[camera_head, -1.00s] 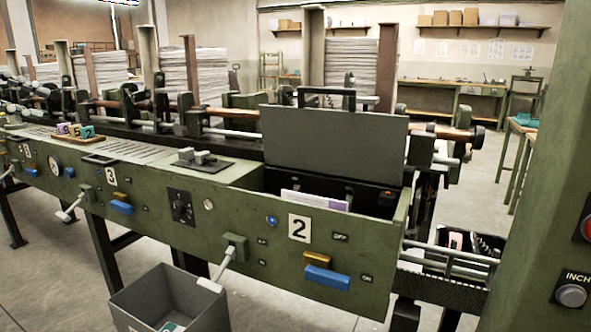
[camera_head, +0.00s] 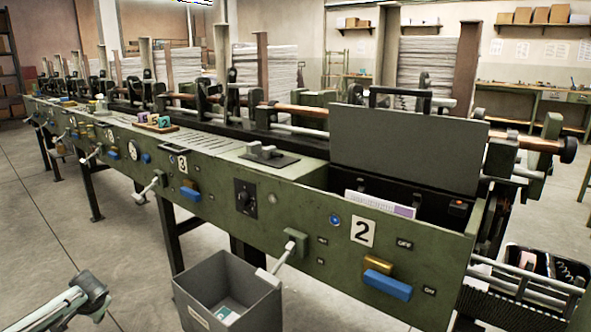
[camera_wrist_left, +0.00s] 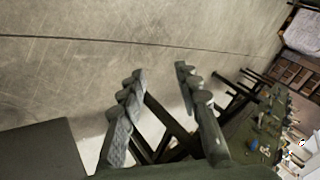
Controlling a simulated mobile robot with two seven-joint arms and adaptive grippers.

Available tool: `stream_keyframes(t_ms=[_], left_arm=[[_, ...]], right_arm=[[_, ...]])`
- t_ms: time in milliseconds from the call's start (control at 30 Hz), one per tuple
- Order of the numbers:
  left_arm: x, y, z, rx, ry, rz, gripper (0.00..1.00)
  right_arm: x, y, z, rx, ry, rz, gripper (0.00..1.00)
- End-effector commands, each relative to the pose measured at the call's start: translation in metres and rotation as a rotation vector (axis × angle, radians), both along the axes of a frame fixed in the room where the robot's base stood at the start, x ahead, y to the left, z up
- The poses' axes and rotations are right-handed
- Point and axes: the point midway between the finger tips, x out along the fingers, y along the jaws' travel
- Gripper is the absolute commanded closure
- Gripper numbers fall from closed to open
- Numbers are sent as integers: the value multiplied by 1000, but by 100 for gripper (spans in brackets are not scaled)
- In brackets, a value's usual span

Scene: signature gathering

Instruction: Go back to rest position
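My left gripper (camera_head: 97,292) shows at the lower left of the head view, above the bare floor and left of the grey bin, clear of the machine. In the left wrist view its two fingers (camera_wrist_left: 160,75) are spread apart with nothing between them. My right gripper is in neither view. The long green gathering machine (camera_head: 300,225) runs across the head view. Its near station, marked 2, has an open grey lid (camera_head: 408,148) and a white and purple printed sheet (camera_head: 380,204) inside.
A grey bin (camera_head: 228,300) with some paper in it stands on the floor before the machine. Levers, such as one with a pale handle (camera_head: 280,255), stick out from the machine's front. The floor (camera_head: 40,215) at the left is free.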

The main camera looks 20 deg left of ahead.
Motion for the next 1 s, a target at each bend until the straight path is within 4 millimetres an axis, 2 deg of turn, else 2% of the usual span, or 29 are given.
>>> stream_keyframes(t_ms=[33,200,467,567,767,867,967,1000], left_arm=[[-18,-4,-16,47,61,-81,67],[-57,-20,-49,157,201,-306,67],[-110,-50,-84,257,368,-594,67],[-119,-73,-107,206,355,-589,67],[-141,-128,-154,78,322,-547,67],[-153,-164,-179,2,302,-525,67],[-166,-213,-207,-94,277,-495,67],[-171,-237,-218,-139,265,-480,67]], right_arm=[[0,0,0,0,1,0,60],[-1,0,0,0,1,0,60],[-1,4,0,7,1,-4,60],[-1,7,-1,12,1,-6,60],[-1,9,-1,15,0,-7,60],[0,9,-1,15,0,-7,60],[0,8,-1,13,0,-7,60],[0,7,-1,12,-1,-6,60]])
